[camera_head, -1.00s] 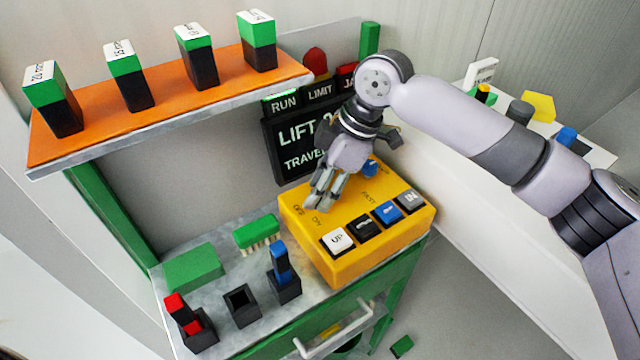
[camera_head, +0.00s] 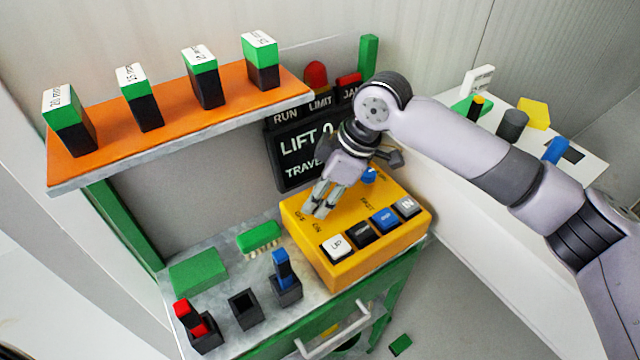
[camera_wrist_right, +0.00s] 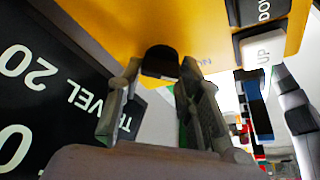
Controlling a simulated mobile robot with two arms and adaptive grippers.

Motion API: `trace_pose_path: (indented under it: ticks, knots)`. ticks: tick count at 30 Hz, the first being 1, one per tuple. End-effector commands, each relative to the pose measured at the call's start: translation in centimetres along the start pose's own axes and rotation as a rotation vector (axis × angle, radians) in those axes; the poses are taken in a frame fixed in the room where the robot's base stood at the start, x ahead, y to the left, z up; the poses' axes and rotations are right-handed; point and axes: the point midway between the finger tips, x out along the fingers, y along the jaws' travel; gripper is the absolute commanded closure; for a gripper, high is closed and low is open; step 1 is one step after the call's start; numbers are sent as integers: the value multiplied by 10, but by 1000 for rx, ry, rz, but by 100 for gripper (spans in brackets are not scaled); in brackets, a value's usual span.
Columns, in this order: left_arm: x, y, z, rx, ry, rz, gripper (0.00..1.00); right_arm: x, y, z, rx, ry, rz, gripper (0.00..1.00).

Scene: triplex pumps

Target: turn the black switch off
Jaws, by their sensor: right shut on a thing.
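The black switch (camera_wrist_right: 160,62) shows in the right wrist view as a dark rounded knob on the yellow control box (camera_head: 375,262). My right gripper (camera_head: 318,208) reaches down to the back left of the box's top, by the ON and OFF lettering. In the right wrist view its fingers (camera_wrist_right: 160,90) stand on both sides of the switch, and it is shut on it. In the head view the fingers hide the switch, so its exact angle cannot be told there. My left gripper is not in view.
The box also carries a white UP button (camera_head: 337,247), black and blue buttons and a blue knob (camera_head: 369,176). A black display panel (camera_head: 300,150) stands behind, its RUN lamp (camera_head: 286,116) dark. An orange shelf (camera_head: 180,122) holds several green-black blocks at upper left.

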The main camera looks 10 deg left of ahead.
Motion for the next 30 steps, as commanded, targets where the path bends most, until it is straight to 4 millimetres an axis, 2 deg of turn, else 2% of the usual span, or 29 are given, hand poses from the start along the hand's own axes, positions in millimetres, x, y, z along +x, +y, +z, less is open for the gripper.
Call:
trace_pose_path:
  ticks: [1, 15, 24, 30]
  knots:
    - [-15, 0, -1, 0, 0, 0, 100, -6, -2, -3, 36, 1, 12, 95]
    - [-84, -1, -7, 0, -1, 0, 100, -7, -4, -4, 443, 1, 182, 95]
    - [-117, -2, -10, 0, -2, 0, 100, -5, -4, -4, 656, 1, 269, 95]
    - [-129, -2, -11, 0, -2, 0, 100, -3, -4, -4, 744, 2, 308, 95]
